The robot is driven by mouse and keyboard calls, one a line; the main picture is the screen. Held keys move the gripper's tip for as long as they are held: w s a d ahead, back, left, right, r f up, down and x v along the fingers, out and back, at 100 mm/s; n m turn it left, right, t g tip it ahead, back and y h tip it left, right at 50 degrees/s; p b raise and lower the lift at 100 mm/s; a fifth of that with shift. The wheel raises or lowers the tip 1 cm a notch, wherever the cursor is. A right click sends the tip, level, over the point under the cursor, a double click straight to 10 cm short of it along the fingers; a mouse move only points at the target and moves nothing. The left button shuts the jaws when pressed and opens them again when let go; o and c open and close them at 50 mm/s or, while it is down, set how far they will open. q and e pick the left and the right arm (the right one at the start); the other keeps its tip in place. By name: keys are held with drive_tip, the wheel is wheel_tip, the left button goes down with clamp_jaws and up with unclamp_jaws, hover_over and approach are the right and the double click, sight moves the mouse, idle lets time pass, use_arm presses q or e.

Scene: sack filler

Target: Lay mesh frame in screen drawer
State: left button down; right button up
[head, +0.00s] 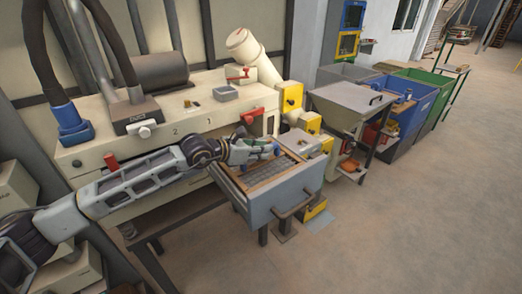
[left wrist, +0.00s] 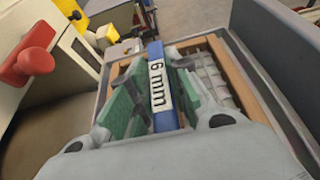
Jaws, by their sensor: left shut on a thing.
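The mesh frame has a wooden rim and grey wire mesh (head: 268,172), with a blue tab (left wrist: 157,75) marked "6 mm". In the head view it lies within the walls of the open grey screen drawer (head: 287,200). I cannot tell whether it rests fully flat. The gripper hides part of the frame. My right gripper is not in view.
The cream machine (head: 190,125) stands behind the drawer, with a red knob (left wrist: 35,55) near my left gripper. A grey hopper table (head: 350,100) and a blue bin (head: 412,90) stand to the right. The floor in front is clear.

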use_arm(q)
drive_tip(key=c, duration=1.5)
unclamp_jaws()
drive_tip(key=shift+o, duration=0.9)
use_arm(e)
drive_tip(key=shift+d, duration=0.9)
